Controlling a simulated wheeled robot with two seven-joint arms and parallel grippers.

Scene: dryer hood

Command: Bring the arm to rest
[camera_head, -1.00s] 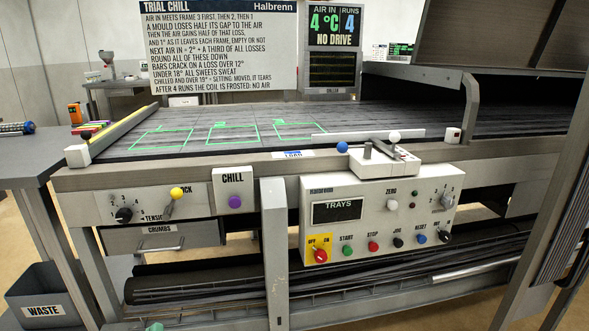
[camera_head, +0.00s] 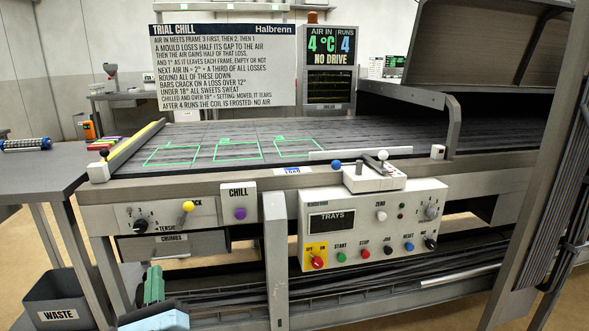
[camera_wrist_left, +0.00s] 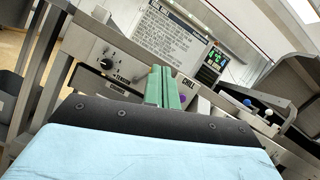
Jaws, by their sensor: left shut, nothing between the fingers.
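My left gripper (camera_head: 153,284) stands at the lower left of the head view, its green fingers pointing up and pressed together with nothing between them. It is in front of the machine's lower frame, below the crumbs drawer (camera_head: 174,244) and apart from the control knobs. In the left wrist view the shut green fingers (camera_wrist_left: 163,86) rise over the dark and light blue gripper body, overlapping the machine's front panel behind. My right gripper is not in view.
The chill machine's belt (camera_head: 240,140) carries green-outlined frames. Its trays control panel (camera_head: 375,225) and the yellow-knobbed lever (camera_head: 187,207) face me. A waste bin (camera_head: 60,298) is at lower left under a grey table (camera_head: 40,172). A sign board (camera_head: 222,65) reads TRIAL CHILL; the display (camera_head: 330,55) shows NO DRIVE.

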